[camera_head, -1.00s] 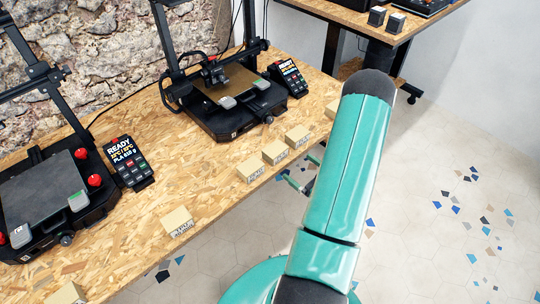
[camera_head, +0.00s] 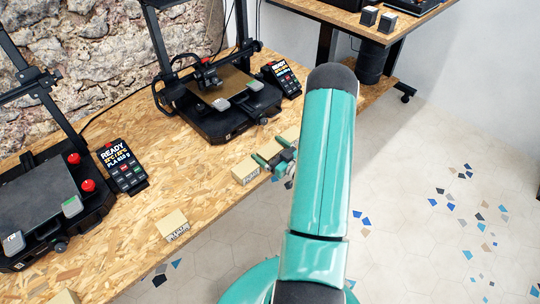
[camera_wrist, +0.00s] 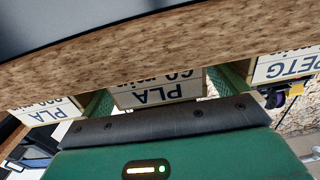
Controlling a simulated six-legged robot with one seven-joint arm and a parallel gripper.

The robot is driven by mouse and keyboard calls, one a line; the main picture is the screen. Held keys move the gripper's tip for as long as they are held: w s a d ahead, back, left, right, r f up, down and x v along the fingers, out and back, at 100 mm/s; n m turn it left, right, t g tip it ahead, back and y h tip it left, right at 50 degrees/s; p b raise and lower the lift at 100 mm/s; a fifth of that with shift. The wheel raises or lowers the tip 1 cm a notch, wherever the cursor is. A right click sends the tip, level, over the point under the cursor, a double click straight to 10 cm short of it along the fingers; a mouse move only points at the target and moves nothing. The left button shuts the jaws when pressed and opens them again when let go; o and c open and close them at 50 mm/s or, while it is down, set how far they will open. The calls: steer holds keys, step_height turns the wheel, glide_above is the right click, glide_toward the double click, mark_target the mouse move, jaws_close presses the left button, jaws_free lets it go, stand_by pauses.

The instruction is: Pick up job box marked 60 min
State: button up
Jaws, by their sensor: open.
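The job box marked PLA 60 min (camera_wrist: 155,93) shows upside down in the middle of the wrist view, its white label facing me. My gripper (camera_wrist: 163,92) is open, with one green finger on each side of this box. I cannot tell whether the fingers touch it. In the head view my gripper (camera_head: 274,151) is at the front edge of the bench, over the middle of the row of boxes, and largely hides the box there.
A PLA box (camera_wrist: 45,112) and a PETG box (camera_wrist: 287,66) flank the fingers closely. A separate box (camera_head: 173,222) stands further left on the wooden bench (camera_head: 130,258). A printer (camera_head: 215,110) and its control panel (camera_head: 283,78) stand behind the row.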

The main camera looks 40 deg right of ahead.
steer(key=shift+c, duration=0.5)
steer(key=c, duration=1)
steer(key=shift+c, duration=0.2)
steer(key=shift+r, duration=0.15)
